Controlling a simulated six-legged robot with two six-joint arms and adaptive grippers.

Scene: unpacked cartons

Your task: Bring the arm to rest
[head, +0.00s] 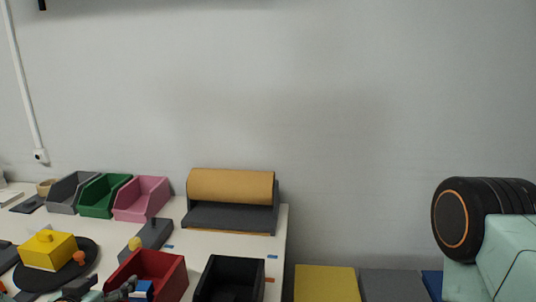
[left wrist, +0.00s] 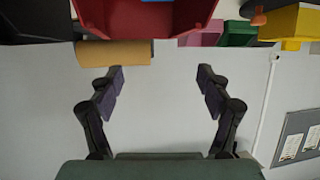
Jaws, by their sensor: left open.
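My left gripper (head: 98,292) shows at the bottom left of the head view, partly cut off by the lower edge, in front of the red bin (head: 157,268). In the left wrist view my left gripper (left wrist: 160,82) has its two dark fingers spread wide, with only grey wall between them. It is open and holds nothing. The red bin shows upside down at the top of that view, beyond the fingertips. A blue piece (head: 142,290) shows at the red bin. At the right of the head view is part of my other arm; its gripper is out of frame.
The white table (head: 225,245) carries a black bin (head: 230,280), grey, green (head: 103,196) and pink bins, a brown roll (head: 230,186) on a dark holder, and a yellow block (head: 47,252) on a dark disc. A yellow panel (head: 327,284) lies right of the table.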

